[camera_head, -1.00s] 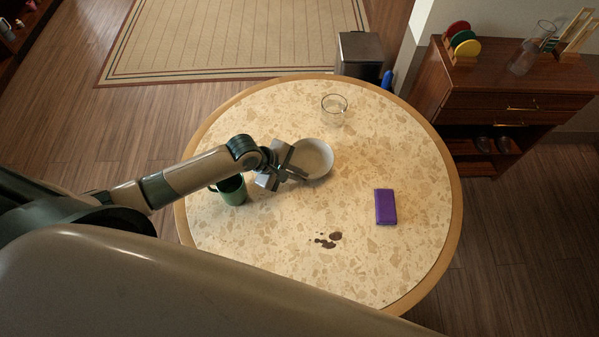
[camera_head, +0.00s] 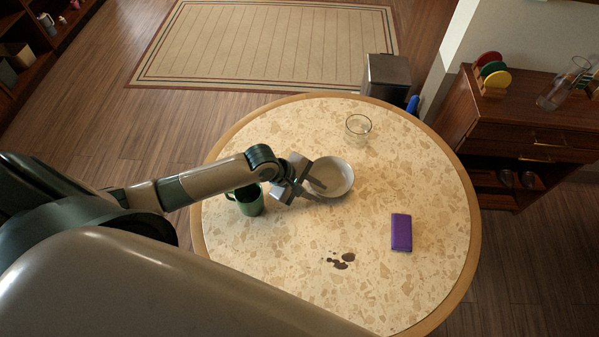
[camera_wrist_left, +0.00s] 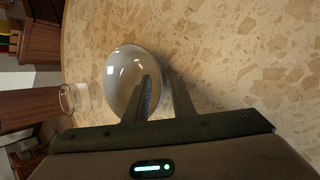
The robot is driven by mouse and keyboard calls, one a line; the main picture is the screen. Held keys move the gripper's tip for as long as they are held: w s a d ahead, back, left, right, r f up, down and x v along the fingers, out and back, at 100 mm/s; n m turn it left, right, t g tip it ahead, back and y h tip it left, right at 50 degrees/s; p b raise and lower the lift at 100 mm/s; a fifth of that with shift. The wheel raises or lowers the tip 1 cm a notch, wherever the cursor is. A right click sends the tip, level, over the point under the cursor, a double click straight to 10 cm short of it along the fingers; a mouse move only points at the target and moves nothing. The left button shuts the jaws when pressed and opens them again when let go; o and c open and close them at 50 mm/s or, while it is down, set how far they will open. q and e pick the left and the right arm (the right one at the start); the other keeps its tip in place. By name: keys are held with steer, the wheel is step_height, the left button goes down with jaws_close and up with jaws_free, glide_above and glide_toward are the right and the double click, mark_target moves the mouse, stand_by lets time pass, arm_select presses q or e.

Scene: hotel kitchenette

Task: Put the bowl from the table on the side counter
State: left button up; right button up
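The white bowl (camera_head: 336,172) stands upright on the round speckled table (camera_head: 290,270). It also shows in the left wrist view (camera_wrist_left: 125,70). My left gripper (camera_head: 319,190) is at the bowl's near left rim. In the left wrist view its fingers (camera_wrist_left: 160,82) are spread apart, one over the bowl's inside and the other just outside the rim. I cannot tell whether they touch the bowl. The side counter is the dark wooden cabinet (camera_head: 500,125) at the right, beyond the table edge. My right gripper is not in view.
A green mug (camera_head: 250,203) stands close beside my left gripper. A clear glass (camera_head: 358,127) is behind the bowl, a purple box (camera_head: 401,232) to the right. Dark stains (camera_head: 342,261) mark the table. The counter holds coloured discs (camera_head: 492,75) and a glass jug (camera_head: 556,92).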

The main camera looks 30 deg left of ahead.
arm_select(q)
steer(key=b+v, duration=0.1)
steer(key=v, duration=0.9)
steer(key=shift+s+a+r+b, duration=0.15)
steer(key=shift+r+b, duration=0.1)
steer(key=shift+b, duration=0.05)
steer(key=shift+c, duration=0.3)
steer(key=shift+c, duration=1.1)
